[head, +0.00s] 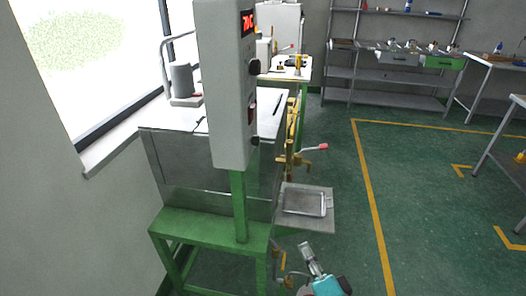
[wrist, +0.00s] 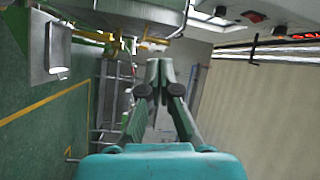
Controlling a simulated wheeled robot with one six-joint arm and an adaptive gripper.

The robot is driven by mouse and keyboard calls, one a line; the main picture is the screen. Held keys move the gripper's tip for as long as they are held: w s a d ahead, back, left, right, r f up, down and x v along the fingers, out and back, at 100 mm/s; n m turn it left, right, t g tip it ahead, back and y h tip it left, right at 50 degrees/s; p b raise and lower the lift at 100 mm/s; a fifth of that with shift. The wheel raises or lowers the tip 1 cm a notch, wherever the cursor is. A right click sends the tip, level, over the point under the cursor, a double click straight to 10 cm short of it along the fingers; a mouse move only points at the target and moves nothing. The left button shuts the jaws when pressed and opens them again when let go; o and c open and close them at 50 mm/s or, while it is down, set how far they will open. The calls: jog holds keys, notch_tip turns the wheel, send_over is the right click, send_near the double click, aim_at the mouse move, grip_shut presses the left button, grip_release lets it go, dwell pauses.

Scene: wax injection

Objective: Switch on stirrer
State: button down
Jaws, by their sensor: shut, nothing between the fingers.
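A tall grey control box (head: 226,95) stands on a green post in front of the wax tank in the head view. On its right side are a lit red display (head: 248,22), a dark upper knob (head: 255,67), a small red switch (head: 252,113) and a lower dark knob (head: 255,140). I cannot tell which one works the stirrer. In the wrist view the red switch (wrist: 253,17) and a dark knob (wrist: 280,30) show at the upper right. My gripper (head: 306,250) is low at the bottom, shut and empty, apart from the box; its fingertips (wrist: 160,66) meet in the wrist view.
The wax tank (head: 180,165) sits on a green stand, with brass valves (head: 292,150) and a metal tray (head: 305,203) at its right. Shelves (head: 395,75) stand at the back. The green floor (head: 430,190) at right is clear.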

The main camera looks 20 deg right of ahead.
jog(key=w+d+r+m+t+y, duration=0.1)
jog(key=w+r+y, duration=0.1)
jog(key=w+r, duration=0.4)
jog(key=w+d+r+m+t+y, duration=0.1)
jog(key=w+r, duration=0.5)
jog(key=r, duration=0.8)
jog(key=shift+w+d+r+m+y, duration=0.15)
jog(key=shift+d+r+m+y, duration=0.1)
jog(key=shift+m+y, duration=0.6)
jog(key=shift+w, duration=0.1)
send_near(252, 113)
jog(key=w+d+r, duration=0.1)
jog(key=w+d, duration=0.2)
jog(key=w, duration=0.1)
jog(key=shift+w+a+r, duration=0.5)
jog(key=shift+w+a, duration=0.1)
jog(key=shift+a, duration=0.2)
jog(key=shift+w+a+r, duration=0.5)
jog(key=shift+w+a, duration=0.05)
jog(key=shift+a, duration=0.3)
